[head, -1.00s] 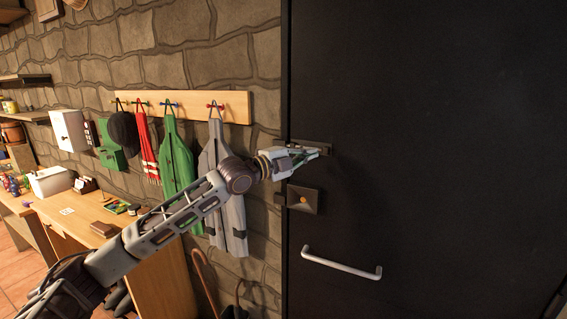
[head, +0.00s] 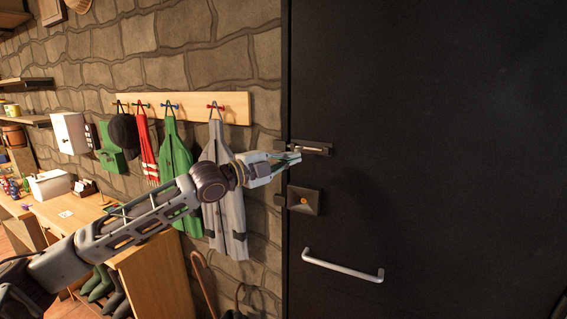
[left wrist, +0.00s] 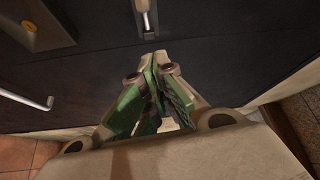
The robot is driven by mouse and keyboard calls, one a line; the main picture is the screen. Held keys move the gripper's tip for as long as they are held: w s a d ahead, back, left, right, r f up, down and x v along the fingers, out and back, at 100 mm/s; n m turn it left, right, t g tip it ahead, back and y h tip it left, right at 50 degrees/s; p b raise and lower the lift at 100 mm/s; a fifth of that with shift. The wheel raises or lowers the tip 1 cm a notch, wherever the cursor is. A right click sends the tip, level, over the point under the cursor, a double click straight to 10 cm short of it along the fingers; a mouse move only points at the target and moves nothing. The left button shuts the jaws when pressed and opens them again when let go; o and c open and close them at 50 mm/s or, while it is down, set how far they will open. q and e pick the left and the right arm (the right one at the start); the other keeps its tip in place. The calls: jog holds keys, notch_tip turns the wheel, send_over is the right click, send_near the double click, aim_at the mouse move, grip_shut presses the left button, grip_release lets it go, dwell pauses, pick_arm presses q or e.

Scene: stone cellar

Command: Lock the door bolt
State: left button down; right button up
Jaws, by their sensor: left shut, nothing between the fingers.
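The black door (head: 440,160) stands closed on the right of the head view. The door bolt (head: 316,149), a light rod on a dark plate, sits near its left edge. It also shows in the left wrist view (left wrist: 146,14). A dark keeper (head: 280,146) is on the wall side, left of the bolt. My left gripper (head: 298,157) is shut and empty, just below and left of the bolt rod. In the left wrist view its fingertips (left wrist: 156,62) meet, apart from the rod. I cannot tell whether the rod's end enters the keeper. My right gripper is out of view.
Below the bolt is a square lock box (head: 305,200) with an orange centre. A pale bar handle (head: 343,264) is lower on the door. Left of the door, a coat rack (head: 238,107) holds aprons and a cap. A wooden desk (head: 160,275) stands beyond my arm.

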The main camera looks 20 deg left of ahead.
pick_arm(q)
jog(key=shift+v, duration=0.85)
